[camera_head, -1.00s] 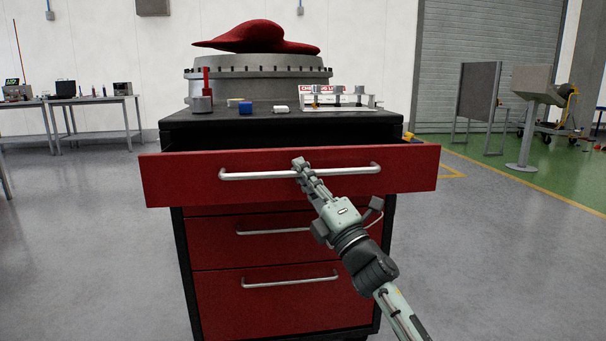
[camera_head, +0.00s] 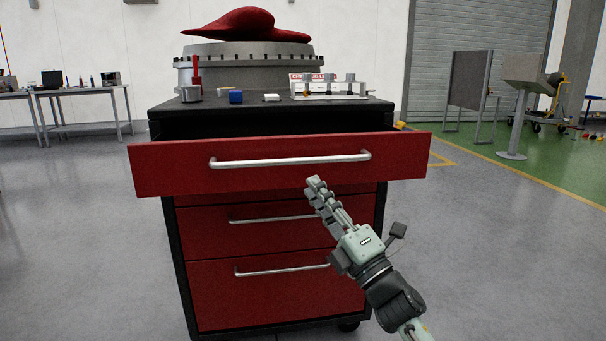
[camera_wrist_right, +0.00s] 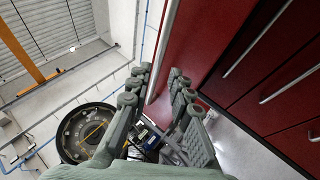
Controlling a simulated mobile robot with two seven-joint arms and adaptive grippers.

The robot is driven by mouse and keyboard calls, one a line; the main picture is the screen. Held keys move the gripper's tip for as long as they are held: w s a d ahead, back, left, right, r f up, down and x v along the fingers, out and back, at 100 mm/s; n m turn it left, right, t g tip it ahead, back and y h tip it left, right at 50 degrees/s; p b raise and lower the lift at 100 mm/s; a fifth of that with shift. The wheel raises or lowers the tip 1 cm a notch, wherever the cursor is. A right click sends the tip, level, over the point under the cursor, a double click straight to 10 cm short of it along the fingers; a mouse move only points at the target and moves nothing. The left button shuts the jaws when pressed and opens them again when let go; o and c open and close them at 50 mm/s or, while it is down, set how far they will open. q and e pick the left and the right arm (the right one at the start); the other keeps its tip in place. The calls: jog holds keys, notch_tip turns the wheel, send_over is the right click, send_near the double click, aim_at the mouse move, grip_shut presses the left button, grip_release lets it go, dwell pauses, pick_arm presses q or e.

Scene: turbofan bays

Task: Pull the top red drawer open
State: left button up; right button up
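The top red drawer (camera_head: 400,157) of the black and red cabinet stands pulled out, with a dark gap behind its front. Its long silver handle (camera_head: 290,160) runs across the front. My right gripper (camera_head: 316,184) is just below and in front of the handle in the head view, apart from it and empty. In the right wrist view the two fingers of the right gripper (camera_wrist_right: 160,75) are spread, and the handle (camera_wrist_right: 164,45) shows as a pale bar beyond the gap between them. My left gripper is not in view.
The cabinet top (camera_head: 365,104) holds a red-handled tool, a blue block (camera_head: 236,97), a white block and a small rack. A large grey round engine part (camera_head: 250,70) stands behind. The floor around is clear.

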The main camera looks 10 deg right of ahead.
jog(key=shift+v, duration=1.6)
jog(key=s+d+f+m+g+h+p, duration=0.1)
jog(key=s+d+f+m+g+h, duration=0.15)
jog(key=d+f+m+h, duration=0.65)
jog(key=s+d+f+m+g+h+p, duration=0.1)
jog(key=d+f+m+g+h+p, duration=0.2)
jog(key=f+m, duration=0.8)
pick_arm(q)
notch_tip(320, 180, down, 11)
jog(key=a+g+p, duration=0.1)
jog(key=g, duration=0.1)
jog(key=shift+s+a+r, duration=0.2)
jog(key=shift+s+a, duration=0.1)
pick_arm(e)
jog(key=s+f+m+g, duration=0.4)
jog(key=s+f+g, duration=0.9)
jog(key=s+f, duration=0.9)
jog(key=s, duration=0.4)
jog(key=shift+s+d+f+m, duration=0.15)
jog(key=shift+f+m, duration=0.15)
